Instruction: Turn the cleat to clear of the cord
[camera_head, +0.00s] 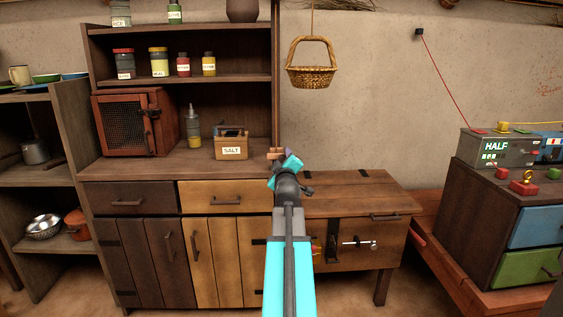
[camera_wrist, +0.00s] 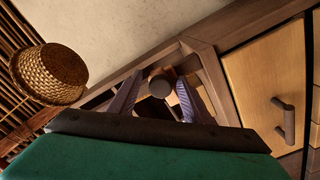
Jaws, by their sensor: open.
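A small brown wooden piece (camera_head: 276,154), which looks like the cleat, sits at the foot of the cabinet's right post, just past my gripper (camera_head: 288,156). My arm partly hides it. In the wrist view my gripper (camera_wrist: 158,97) is open, with its two purple fingers apart. A round dark knob (camera_wrist: 160,86) shows between the fingers, and I cannot tell whether they touch it. A thin cord (camera_head: 312,18) runs up from the hanging wicker basket (camera_head: 311,77). Whether the cord reaches the cleat is not clear.
A salt box (camera_head: 231,150) and a bottle (camera_head: 193,130) stand on the counter (camera_head: 180,166) left of my gripper. A low wooden chest (camera_head: 345,198) is to the right. The basket also shows at the wrist view's left (camera_wrist: 48,74). The wall behind is mostly bare.

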